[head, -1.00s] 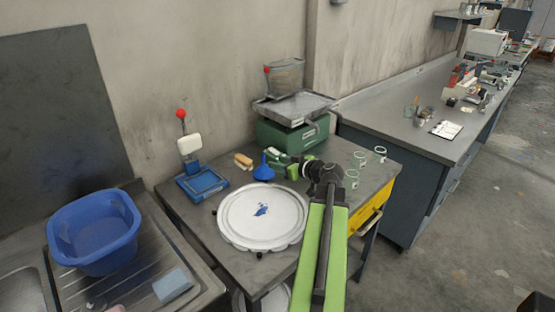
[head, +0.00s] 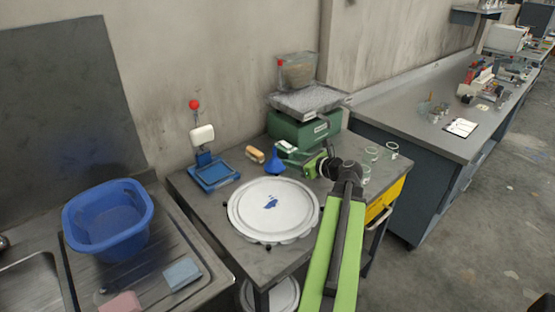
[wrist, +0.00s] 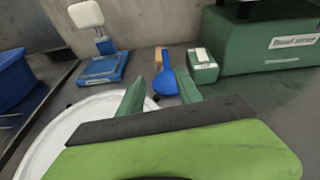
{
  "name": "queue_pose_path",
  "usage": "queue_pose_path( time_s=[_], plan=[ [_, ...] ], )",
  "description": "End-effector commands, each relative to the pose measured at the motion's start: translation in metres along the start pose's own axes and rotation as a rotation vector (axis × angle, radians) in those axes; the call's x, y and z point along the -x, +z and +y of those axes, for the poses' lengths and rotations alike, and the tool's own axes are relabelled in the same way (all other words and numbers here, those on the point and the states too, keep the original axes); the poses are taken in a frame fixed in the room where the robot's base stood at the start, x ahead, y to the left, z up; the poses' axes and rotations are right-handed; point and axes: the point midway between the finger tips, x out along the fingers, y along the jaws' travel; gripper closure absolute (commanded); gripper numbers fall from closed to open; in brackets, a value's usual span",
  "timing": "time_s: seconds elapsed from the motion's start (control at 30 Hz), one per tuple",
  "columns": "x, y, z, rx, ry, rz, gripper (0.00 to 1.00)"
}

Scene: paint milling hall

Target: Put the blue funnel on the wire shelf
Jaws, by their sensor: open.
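The blue funnel (head: 274,163) stands wide end down on the grey bench, behind the round white lid. In the wrist view the funnel (wrist: 167,80) shows ahead of my gripper (wrist: 159,88), between the lines of its two green fingers. My gripper (head: 307,168) is open and empty, close to the right of the funnel in the head view. I cannot tell whether either finger touches the funnel. I cannot make out a wire shelf for certain; a wall shelf (head: 480,13) shows at the far upper right.
The round white lid (head: 247,207) covers the bench front. A green scale (head: 304,130), a small green-and-white box (head: 286,147), a tan brush (head: 255,154) and a blue stand (head: 213,172) are nearby. Glass jars (head: 371,154) stand right. A blue basin (head: 108,218) sits left.

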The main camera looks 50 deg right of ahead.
Motion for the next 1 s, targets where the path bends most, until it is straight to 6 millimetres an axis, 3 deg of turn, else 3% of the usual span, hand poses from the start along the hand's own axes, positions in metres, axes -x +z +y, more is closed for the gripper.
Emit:
queue_pose_path(
  time_s=[0.1, 0.27, 0.7, 0.83, 1.0],
  plan=[
    [0.020, 0.001, -0.010, -0.090, -0.025, 0.000, 0.59],
    [0.018, -0.002, -0.014, -0.088, -0.031, 0.000, 0.59],
    [-0.082, -0.005, -0.018, -0.085, -0.030, 0.000, 0.59],
    [-0.098, -0.003, -0.018, -0.086, -0.031, 0.001, 0.59],
    [-0.101, -0.002, -0.018, -0.086, -0.033, 0.001, 0.59]
  ],
)
